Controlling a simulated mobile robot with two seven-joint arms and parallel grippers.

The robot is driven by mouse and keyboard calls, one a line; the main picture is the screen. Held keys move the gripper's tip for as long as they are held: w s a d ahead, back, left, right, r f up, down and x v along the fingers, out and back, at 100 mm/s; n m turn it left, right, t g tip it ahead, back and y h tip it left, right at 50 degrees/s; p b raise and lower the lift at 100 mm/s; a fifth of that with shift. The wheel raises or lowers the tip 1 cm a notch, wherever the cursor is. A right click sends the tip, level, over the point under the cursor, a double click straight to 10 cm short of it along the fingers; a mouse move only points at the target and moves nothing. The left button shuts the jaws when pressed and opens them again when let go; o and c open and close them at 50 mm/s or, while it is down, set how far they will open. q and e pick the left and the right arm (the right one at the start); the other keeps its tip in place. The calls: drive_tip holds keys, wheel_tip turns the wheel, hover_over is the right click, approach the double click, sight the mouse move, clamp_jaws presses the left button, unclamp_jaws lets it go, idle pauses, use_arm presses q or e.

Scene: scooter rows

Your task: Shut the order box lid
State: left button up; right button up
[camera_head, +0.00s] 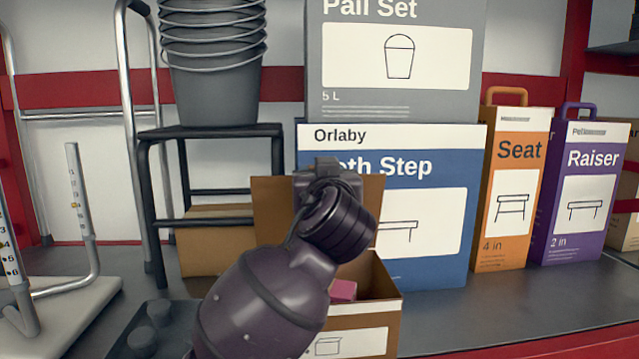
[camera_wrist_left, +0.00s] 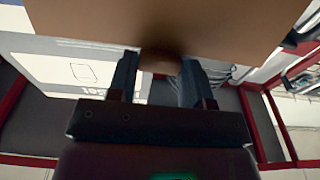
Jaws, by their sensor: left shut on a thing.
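The order box (camera_head: 385,285) is a brown carton with a white label, on the shelf at the lower middle. It is open at the top, and a pink thing (camera_head: 343,291) shows inside. Its brown lid (camera_head: 270,205) stands raised at the back, partly hidden by my left arm. My left gripper (camera_head: 325,170) is at the lid, with its fingertips hidden in the head view. In the left wrist view the gripper (camera_wrist_left: 160,75) is shut on the lid (camera_wrist_left: 150,20), whose brown panel fills the top. My right gripper is not in view.
A blue carton (camera_head: 435,240) with a grey carton (camera_head: 400,60) on it stands close behind the order box. An orange carton (camera_head: 500,190) and a purple one (camera_head: 580,200) stand to the right. A black step stool (camera_head: 210,131) holds grey pails (camera_head: 215,80) at the left.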

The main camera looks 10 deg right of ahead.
use_arm(q)
drive_tip(key=shift+s+f+t+b, duration=0.3)
drive_tip(key=shift+s+t+b, duration=0.1)
drive_tip(key=shift+s, duration=0.15)
drive_tip(key=shift+s+f+t+b, duration=0.3)
drive_tip(key=shift+s+b, duration=0.1)
drive_tip(key=shift+s, duration=0.1)
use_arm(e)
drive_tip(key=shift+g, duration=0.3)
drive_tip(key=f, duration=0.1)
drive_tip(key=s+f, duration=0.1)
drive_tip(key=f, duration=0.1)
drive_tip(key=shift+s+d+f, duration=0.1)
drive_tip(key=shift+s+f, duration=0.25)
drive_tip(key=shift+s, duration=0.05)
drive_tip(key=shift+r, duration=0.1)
use_arm(q)
drive_tip(key=o, duration=1.3)
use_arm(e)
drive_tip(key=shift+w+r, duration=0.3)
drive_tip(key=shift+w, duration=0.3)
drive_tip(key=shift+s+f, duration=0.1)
